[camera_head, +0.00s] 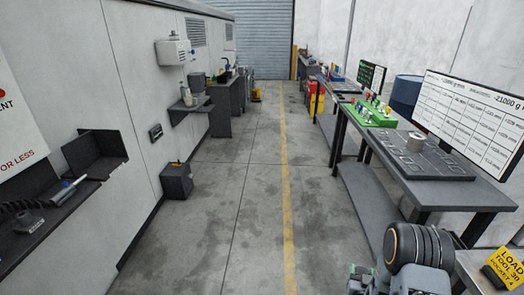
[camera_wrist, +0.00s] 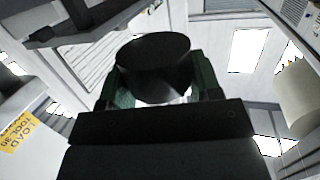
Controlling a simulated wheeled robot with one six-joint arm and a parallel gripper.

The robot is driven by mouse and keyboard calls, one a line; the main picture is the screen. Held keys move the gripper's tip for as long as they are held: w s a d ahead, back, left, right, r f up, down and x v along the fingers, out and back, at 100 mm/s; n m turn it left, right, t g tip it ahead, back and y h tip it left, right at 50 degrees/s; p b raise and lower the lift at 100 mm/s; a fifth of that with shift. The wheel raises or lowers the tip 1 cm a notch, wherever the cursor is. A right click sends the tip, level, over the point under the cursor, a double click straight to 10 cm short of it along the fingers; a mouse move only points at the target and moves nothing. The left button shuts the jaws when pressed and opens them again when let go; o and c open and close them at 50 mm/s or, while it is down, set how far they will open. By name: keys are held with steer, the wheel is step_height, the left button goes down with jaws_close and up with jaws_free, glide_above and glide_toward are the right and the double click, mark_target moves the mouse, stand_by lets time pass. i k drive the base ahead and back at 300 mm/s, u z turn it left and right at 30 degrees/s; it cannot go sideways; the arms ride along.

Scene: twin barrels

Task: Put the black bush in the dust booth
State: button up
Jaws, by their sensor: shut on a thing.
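The black bush (camera_wrist: 153,68) is a dark round cylinder in the wrist view. My gripper (camera_wrist: 157,84) is shut on it, with a green finger at either side. In the head view my arm is at the bottom right, and the bush cannot be made out there. No label marks the dust booth. A dark open-fronted box (camera_head: 96,152) on the left wall may be it, but I cannot tell for sure. It is well away from my arm, across the aisle.
A yellow sign (camera_head: 507,268) is at lower right. A dark box (camera_head: 176,181) stands low by the left wall. The aisle floor (camera_head: 235,215) is clear.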

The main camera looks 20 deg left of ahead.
mark_target(103, 166)
steer(key=u, duration=0.5)
steer(key=i, duration=1.5)
steer(key=u, duration=1.25)
steer(key=i, duration=1.25)
steer(key=u, duration=1.15)
